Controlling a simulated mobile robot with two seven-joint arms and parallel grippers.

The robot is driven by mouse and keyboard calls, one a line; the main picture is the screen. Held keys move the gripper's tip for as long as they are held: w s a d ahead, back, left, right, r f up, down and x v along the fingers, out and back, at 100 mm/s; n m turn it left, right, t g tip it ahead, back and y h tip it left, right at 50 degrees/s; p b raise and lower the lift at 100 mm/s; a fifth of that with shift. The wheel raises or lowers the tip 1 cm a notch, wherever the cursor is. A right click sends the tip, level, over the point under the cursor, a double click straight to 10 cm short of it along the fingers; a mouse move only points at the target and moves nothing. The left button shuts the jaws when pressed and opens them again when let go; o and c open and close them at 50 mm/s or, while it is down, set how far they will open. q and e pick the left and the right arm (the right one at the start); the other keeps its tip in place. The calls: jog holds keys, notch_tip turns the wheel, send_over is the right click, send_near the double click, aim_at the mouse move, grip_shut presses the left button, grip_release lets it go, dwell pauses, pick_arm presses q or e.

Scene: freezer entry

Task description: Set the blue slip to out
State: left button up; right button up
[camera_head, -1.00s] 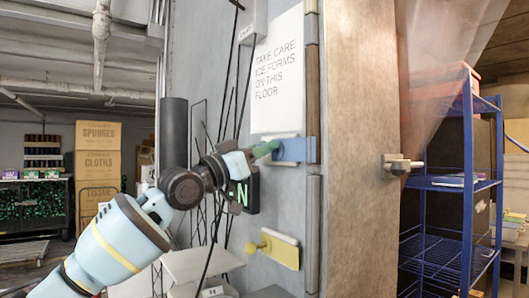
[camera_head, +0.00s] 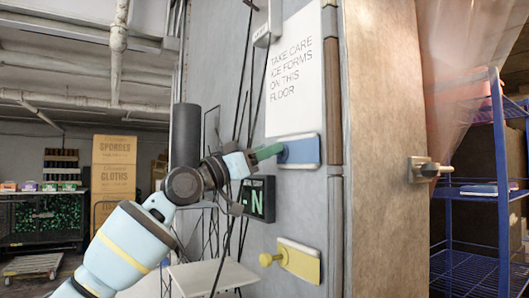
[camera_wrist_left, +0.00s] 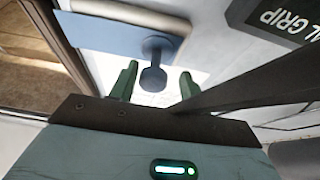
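The blue slip (camera_head: 301,151) is a flat plate on the grey wall panel, in front of a white backing. In the head view it lies within the backing's width and left of the brown vertical strip. In the left wrist view the slip (camera_wrist_left: 110,35) has a round blue knob (camera_wrist_left: 153,77). My left gripper (camera_head: 268,152) is at the slip's left end. In the left wrist view its green fingertips (camera_wrist_left: 157,77) are apart, one on each side of the knob, with gaps showing. Contact is not visible. My right gripper is not in view.
A yellow slip with a knob (camera_head: 298,261) is mounted below, and a dark lettered sign (camera_head: 260,198) sits beside my gripper. A brown door edge with a latch (camera_head: 430,169) and a blue shelf rack (camera_head: 497,180) stand to the right. Thin dark rods run near my arm.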

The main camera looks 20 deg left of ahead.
pick_arm(q)
jog(key=shift+s+d, duration=0.1)
jog(key=shift+d, duration=0.05)
jog(key=shift+s+a+f, duration=0.25)
jog(key=b+v, duration=0.1)
jog(key=v, duration=0.6)
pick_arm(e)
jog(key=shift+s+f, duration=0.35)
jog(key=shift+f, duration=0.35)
pick_arm(q)
jog(key=shift+r, duration=0.15)
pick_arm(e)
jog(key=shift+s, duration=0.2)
